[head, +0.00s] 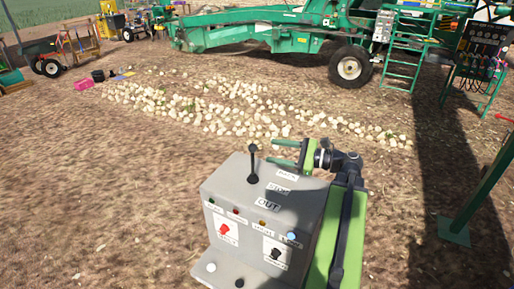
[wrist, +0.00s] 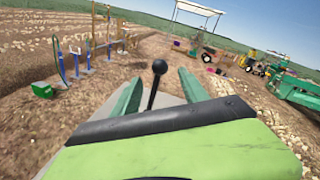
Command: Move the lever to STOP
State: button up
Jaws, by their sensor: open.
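A lever (head: 252,164) with a dark round knob stands nearly upright on the top of a grey control box (head: 226,182). The STOP label (head: 279,191) is the middle one of three white labels, to the right and nearer than the lever's base. My gripper (head: 272,152) is open at the lever's right, its two green fingers pointing left towards the knob. In the wrist view the lever (wrist: 155,88) shows between the two spread fingers of my gripper (wrist: 160,78), with a gap on each side. Whether the fingertips reach past it is unclear.
The box's sloping front carries a red switch (head: 225,230), a black switch (head: 276,252) and several small coloured lamps. Onions (head: 225,108) lie on the soil behind. A green machine (head: 240,30) stands at the back. A green post (head: 480,200) stands at the right.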

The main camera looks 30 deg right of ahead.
jog(key=v, duration=0.5)
jog(key=shift+s+d, duration=0.25)
